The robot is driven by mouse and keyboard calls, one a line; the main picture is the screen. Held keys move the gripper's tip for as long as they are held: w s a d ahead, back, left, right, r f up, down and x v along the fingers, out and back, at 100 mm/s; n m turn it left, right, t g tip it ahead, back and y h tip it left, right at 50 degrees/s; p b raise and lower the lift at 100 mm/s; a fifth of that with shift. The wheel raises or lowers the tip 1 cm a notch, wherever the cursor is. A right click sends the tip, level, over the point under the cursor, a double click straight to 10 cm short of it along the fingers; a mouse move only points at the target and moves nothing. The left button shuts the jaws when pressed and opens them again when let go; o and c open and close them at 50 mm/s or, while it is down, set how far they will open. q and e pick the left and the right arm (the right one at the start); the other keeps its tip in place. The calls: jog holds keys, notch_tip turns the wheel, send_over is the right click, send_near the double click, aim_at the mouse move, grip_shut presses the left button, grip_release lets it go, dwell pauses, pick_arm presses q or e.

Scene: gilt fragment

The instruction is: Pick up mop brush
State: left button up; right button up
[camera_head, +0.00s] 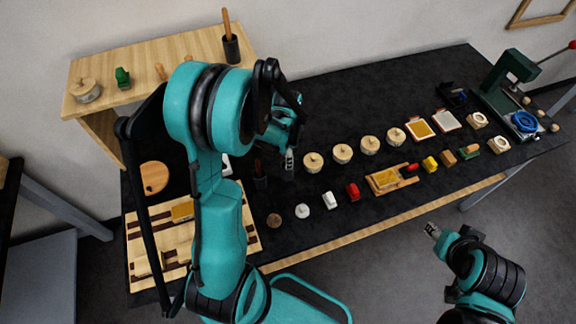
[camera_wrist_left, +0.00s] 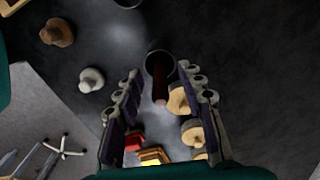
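A brush with a dark reddish-brown handle (camera_head: 257,165) stands upright in a small dark cup (camera_head: 261,182) on the black bench, just right of my left forearm. In the left wrist view the handle (camera_wrist_left: 160,84) points toward the camera, between the fingers, with the cup rim (camera_wrist_left: 152,58) around it. My left gripper (camera_head: 289,162) is open and empty, just right of the brush in the head view; its fingers (camera_wrist_left: 160,105) do not visibly touch the handle. The bristles are hidden. My right gripper (camera_head: 432,230) hangs in front of the bench, away from everything; its fingers are too small to read.
Another dark cup with a brush (camera_head: 231,45) stands on the wooden shelf (camera_head: 190,52). A wooden tray (camera_head: 253,238) is partly behind my left arm. A green press (camera_head: 505,80) stands far right.

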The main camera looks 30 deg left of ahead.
pick_arm(q)
notch_tip(320, 180, down, 2)
jog(key=shift+f, duration=0.1)
grip_shut()
